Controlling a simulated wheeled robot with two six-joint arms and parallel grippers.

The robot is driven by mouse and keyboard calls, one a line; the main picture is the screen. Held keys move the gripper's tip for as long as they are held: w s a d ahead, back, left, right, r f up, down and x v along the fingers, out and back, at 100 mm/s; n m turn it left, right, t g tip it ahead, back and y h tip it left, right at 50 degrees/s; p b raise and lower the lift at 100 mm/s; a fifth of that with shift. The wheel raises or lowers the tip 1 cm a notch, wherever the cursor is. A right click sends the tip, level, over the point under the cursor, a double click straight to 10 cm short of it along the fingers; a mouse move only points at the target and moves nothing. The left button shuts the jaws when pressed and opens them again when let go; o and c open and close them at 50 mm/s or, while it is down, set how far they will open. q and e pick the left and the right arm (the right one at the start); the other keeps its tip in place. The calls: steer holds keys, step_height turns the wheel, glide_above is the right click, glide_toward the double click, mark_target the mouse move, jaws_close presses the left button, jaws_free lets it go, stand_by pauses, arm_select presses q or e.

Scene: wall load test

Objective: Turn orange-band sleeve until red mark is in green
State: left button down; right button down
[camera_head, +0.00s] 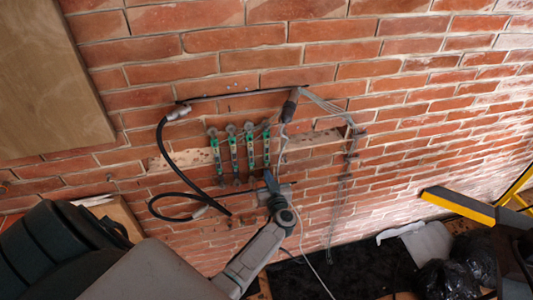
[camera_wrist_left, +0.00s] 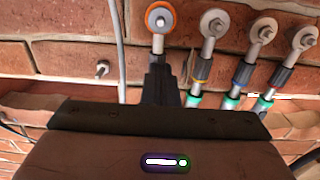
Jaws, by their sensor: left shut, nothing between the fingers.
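Several upright rod-and-sleeve units with green parts hang in a row on the brick wall; the rightmost (camera_head: 266,147) is nearest my left gripper (camera_head: 270,180) in the head view. My left gripper is shut and empty. In the left wrist view its dark fingers (camera_wrist_left: 160,80) overlap the leftmost rod (camera_wrist_left: 158,44), whose round end (camera_wrist_left: 160,17) has an orange rim. The fingers hide that unit's sleeve, so no orange band shows there. The neighbouring sleeves show a yellow band (camera_wrist_left: 202,81) and a blue band (camera_wrist_left: 242,72). I cannot make out a red mark. My right gripper is not in view.
A black cable (camera_head: 172,165) loops left of the units. Thin grey lines (camera_head: 345,170) hang to the right. A wooden panel (camera_head: 45,75) covers the upper left. A yellow-and-black bar (camera_head: 458,205) and black bags (camera_head: 445,280) lie at lower right.

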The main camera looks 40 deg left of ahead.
arm_select(q)
steer(key=shift+s, duration=0.1)
stand_by(0.3)
steer(key=shift+s+d+p, duration=0.25)
steer(key=shift+d+p, duration=0.15)
steer(key=shift+p, duration=0.1)
steer(key=shift+w, duration=0.15)
steer(key=shift+w+d, duration=0.15)
steer(key=shift+w, duration=0.05)
steer(key=shift+w+a, duration=0.3)
steer(key=shift+a, duration=0.05)
stand_by(0.6)
steer(key=shift+r, duration=0.1)
steer(key=shift+s+a+r+p, duration=0.1)
steer(key=shift+s+a+p, duration=0.15)
steer(key=shift+p, duration=0.45)
stand_by(0.4)
